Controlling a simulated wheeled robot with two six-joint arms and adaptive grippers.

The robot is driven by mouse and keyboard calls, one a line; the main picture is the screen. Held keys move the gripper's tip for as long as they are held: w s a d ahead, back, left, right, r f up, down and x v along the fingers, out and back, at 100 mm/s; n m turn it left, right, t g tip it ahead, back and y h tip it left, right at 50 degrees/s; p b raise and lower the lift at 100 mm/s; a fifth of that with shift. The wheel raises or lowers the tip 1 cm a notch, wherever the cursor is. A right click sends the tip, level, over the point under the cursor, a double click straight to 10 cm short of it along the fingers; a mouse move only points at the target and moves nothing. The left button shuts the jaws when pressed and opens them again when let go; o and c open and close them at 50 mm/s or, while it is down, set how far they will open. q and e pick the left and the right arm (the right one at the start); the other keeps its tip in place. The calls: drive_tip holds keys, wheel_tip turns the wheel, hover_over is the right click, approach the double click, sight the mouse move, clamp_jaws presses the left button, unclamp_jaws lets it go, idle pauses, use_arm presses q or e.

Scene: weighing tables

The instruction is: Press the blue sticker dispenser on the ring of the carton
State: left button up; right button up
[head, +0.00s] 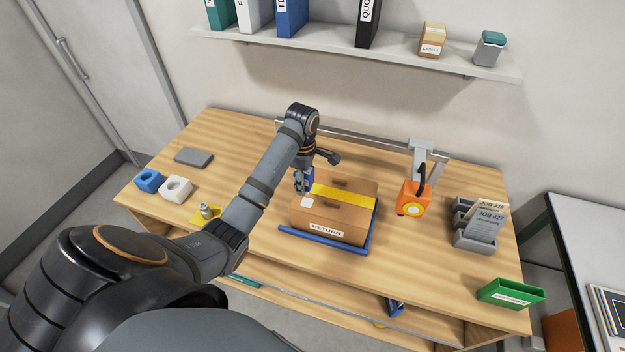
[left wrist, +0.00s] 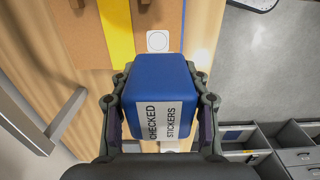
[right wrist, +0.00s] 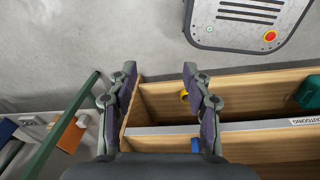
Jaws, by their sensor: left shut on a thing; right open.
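The brown carton (head: 330,224) has yellow tape (head: 345,196) across its top and a "RETURN" label on its front. A white patch (head: 306,202) sits on its top at the left; in the left wrist view it is a white square with a ring (left wrist: 158,41). My left gripper (head: 301,184) is shut on the blue sticker dispenser (left wrist: 155,82), labelled "CHECKED STICKERS". The dispenser is at the carton's back left, with the ring beyond it in the left wrist view. I cannot tell whether it touches the carton. My right gripper (right wrist: 158,78) is open and empty, away from the carton.
The carton stands on a blue-edged tray (head: 319,242). An orange device (head: 413,197) and a card holder (head: 476,239) are to the right. A green bin (head: 510,293) is near the front right edge. Blue (head: 148,180) and white (head: 175,189) blocks lie at left.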

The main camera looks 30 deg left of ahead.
use_arm(q)
drive_tip(key=shift+s+f, duration=0.1)
drive_tip(key=shift+f, duration=0.2)
drive_tip(key=f, duration=0.2)
drive_tip(key=w+d+f, duration=0.1)
drive_tip(key=shift+f, duration=0.35)
drive_tip(key=shift+a+f, duration=0.15)
drive_tip(key=shift+f, duration=0.2)
drive_tip(key=shift+s+a+f, duration=0.15)
drive_tip(key=shift+f, duration=0.15)
use_arm(e)
drive_tip(key=shift+w+d, duration=0.2)
drive_tip(key=shift+w, duration=0.3)
drive_tip(key=shift+w+d, duration=0.15)
drive_tip(key=shift+w, duration=0.35)
drive_tip(key=shift+d, duration=0.35)
